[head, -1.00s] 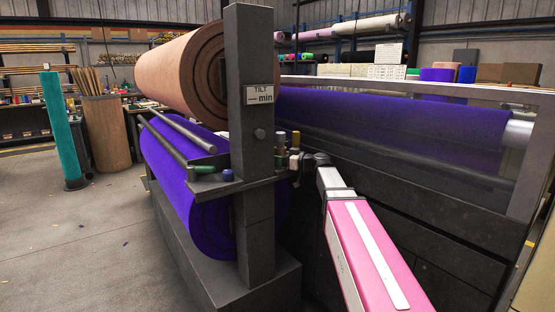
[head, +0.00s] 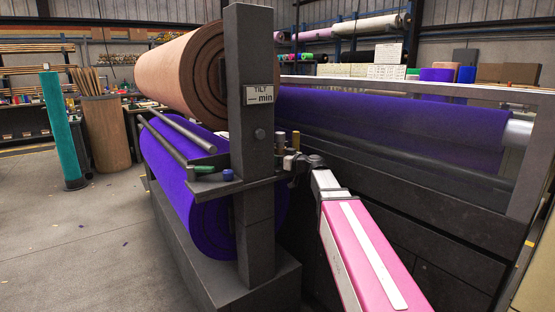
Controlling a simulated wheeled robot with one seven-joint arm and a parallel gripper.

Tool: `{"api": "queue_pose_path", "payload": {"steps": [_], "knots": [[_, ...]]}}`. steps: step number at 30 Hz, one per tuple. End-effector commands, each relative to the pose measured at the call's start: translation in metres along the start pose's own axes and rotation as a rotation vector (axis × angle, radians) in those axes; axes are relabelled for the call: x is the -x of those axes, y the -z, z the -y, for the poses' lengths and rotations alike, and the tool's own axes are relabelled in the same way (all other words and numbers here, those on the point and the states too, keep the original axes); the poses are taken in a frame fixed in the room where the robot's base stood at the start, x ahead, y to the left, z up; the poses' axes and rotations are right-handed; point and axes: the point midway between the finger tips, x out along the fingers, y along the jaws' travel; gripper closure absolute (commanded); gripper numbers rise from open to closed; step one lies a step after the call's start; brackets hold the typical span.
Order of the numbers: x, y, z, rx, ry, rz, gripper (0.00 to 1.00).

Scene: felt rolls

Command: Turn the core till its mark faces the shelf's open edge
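A small dark shelf (head: 258,184) juts out from the grey post, with a green piece (head: 205,170) and a blue piece (head: 228,175) on its left part. Right of the post, a small cream piece (head: 289,162) stands at the shelf's right end, and it may be the core. My gripper (head: 293,163) is right at this piece, coming in from the right. The fingers are too small and dark to tell whether they grip it. No mark on the piece can be made out.
The grey post (head: 250,110) stands just left of my gripper. A brown felt roll (head: 180,75) and a purple roll (head: 170,180) lie behind it. Two more small upright pieces (head: 296,141) show behind my gripper. A large purple roll (head: 390,120) lies to the right.

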Motion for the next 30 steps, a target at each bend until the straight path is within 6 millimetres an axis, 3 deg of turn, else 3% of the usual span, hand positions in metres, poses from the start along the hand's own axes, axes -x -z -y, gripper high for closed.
{"api": "queue_pose_path", "payload": {"steps": [14,15,25,30], "knots": [[0.0,0.0,-0.001,-0.001,-0.057,0.0,0.72],[0.0,0.0,-0.001,-0.001,-0.057,0.0,0.38],[0.003,0.0,0.0,0.0,-0.056,0.0,0.38],[0.024,0.0,0.002,0.0,-0.058,0.0,0.38]]}}
